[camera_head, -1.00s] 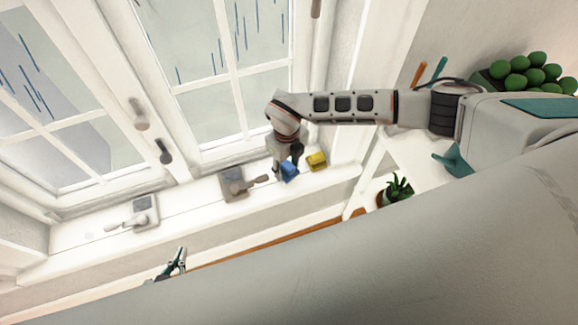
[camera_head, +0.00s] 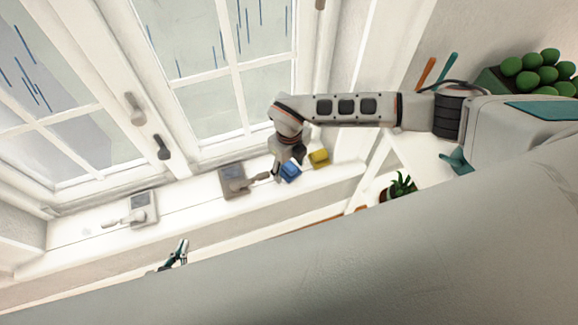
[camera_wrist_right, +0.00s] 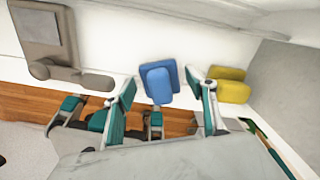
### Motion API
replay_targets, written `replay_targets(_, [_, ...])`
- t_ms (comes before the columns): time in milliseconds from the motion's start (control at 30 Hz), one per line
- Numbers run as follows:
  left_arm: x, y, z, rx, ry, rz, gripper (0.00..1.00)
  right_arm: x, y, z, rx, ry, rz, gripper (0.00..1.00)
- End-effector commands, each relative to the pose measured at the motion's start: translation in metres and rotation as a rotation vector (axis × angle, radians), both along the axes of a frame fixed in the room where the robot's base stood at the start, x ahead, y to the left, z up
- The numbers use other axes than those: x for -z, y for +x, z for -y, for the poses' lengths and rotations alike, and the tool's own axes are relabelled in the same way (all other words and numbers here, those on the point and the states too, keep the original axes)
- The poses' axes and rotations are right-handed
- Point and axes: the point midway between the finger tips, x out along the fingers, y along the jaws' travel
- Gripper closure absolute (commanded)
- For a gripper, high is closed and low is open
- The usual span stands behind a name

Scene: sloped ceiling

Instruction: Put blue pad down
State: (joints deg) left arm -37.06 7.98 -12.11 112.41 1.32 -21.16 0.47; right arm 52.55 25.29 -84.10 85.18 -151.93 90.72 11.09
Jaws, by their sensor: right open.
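The blue pad (camera_head: 290,172) rests on the white windowsill, below my right gripper (camera_head: 287,166). In the right wrist view the blue pad (camera_wrist_right: 157,82) shows between the two spread fingertips of my right gripper (camera_wrist_right: 160,80), with a gap on both sides. The right gripper is open and holds nothing. My left gripper (camera_head: 180,253) shows only in part at the lower left, away from the sill; whether its fingers are apart is too small to tell.
A yellow pad (camera_head: 319,158) lies close to the right of the blue one. A grey device with a handle (camera_head: 233,181) is on the left, and another (camera_head: 143,208) stands further left. A potted plant (camera_head: 398,188) is at the right. The sill between the devices is clear.

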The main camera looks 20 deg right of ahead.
Motion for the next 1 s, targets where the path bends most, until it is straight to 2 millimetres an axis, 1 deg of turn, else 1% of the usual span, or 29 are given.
replay_targets(167, [-0.004, 0.000, 0.000, 0.000, -0.001, 0.001, 1.00, -0.023, 0.002, 0.000, -0.002, 0.002, 0.006, 0.44])
replay_targets(400, [-0.012, 0.002, 0.000, -0.001, -0.003, 0.008, 1.00, -0.073, 0.002, 0.000, -0.002, 0.001, 0.006, 0.44])
replay_targets(600, [-0.016, 0.003, 0.001, 0.000, -0.004, 0.011, 1.00, -0.106, 0.001, 0.000, -0.001, 0.000, 0.005, 0.44])
replay_targets(700, [-0.018, 0.004, 0.001, -0.001, -0.004, 0.013, 1.00, -0.116, 0.001, 0.000, -0.001, 0.000, 0.003, 0.44])
replay_targets(800, [-0.018, 0.004, 0.001, -0.001, -0.004, 0.014, 1.00, -0.121, 0.001, 0.000, 0.000, 0.000, 0.002, 0.44])
replay_targets(1000, [-0.018, 0.004, 0.001, -0.001, -0.004, 0.014, 1.00, -0.123, 0.000, 0.000, 0.000, 0.000, 0.001, 0.44])
